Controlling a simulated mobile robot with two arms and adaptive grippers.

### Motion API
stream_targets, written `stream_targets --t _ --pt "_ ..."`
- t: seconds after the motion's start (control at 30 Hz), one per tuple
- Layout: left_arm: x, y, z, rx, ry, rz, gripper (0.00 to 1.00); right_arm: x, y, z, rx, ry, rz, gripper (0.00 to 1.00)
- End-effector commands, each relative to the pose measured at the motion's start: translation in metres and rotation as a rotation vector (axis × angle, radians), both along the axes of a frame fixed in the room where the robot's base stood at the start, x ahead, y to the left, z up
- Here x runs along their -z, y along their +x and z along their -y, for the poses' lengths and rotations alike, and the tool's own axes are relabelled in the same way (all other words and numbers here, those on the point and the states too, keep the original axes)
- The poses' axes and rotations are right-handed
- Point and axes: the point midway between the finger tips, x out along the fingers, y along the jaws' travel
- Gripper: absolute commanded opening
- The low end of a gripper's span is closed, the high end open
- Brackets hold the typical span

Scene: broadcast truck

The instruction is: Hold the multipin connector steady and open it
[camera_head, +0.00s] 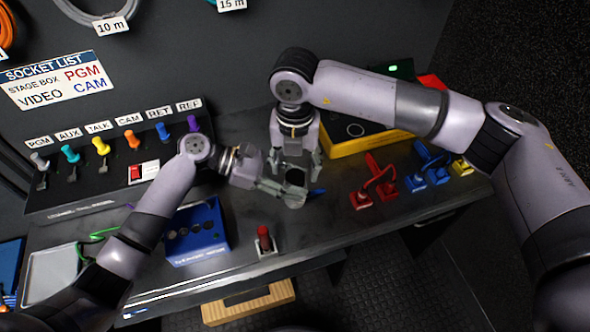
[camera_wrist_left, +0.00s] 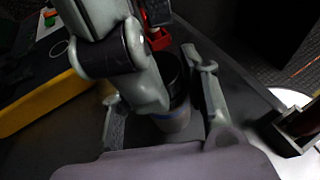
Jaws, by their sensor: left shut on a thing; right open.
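The multipin connector (camera_head: 296,177) is a grey cylinder with a dark round opening, standing on the bench and partly hidden by my grippers. In the left wrist view the connector (camera_wrist_left: 175,118) shows between my left fingers, its dark mouth facing up. My left gripper (camera_head: 291,190) reaches in from the left and is shut on it low down. My right gripper (camera_head: 297,165) points down from above and is open over the connector. One of its fingers is close beside the connector in the left wrist view; I cannot tell whether it touches.
A yellow-edged case (camera_head: 350,146) stands behind. Red (camera_head: 376,185), blue (camera_head: 428,168) and yellow (camera_head: 460,167) items sit to the right. A blue box (camera_head: 197,232) and a red-knobbed switch (camera_head: 265,241) are in front. Coloured plugs line a panel (camera_head: 75,190) at left.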

Motion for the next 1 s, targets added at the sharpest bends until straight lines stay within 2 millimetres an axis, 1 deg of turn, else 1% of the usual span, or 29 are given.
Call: stream_targets --t 0.03,0.17,0.4,0.5,0.57,0.67,0.9,1.0 --pt "0.001 0.000 0.000 -0.001 0.001 0.001 0.00 -0.008 0.000 0.000 0.000 0.002 0.002 0.57" --pt "0.001 0.000 0.000 -0.001 0.001 0.001 0.00 -0.017 0.000 0.000 -0.001 0.000 0.002 0.55" --pt "0.001 0.000 0.000 -0.001 0.002 0.001 0.00 -0.045 0.000 0.000 -0.002 -0.002 0.012 0.55" --pt "0.001 0.000 0.000 -0.001 0.002 0.001 0.00 -0.048 -0.001 0.000 -0.001 -0.001 0.010 0.55" --pt "0.001 0.000 0.000 -0.001 0.002 0.001 0.00 -0.044 -0.001 0.000 0.000 -0.002 0.008 0.55" --pt "0.001 0.000 0.000 -0.001 0.002 0.001 0.00 -0.031 -0.002 0.000 0.000 -0.002 0.005 0.55" --pt "0.001 0.000 0.000 -0.001 0.002 0.001 0.00 0.007 -0.002 0.000 -0.001 -0.001 0.005 0.55" --pt "0.001 0.000 0.000 -0.001 0.002 0.001 0.00 0.018 -0.001 0.000 -0.001 -0.002 0.007 0.55"
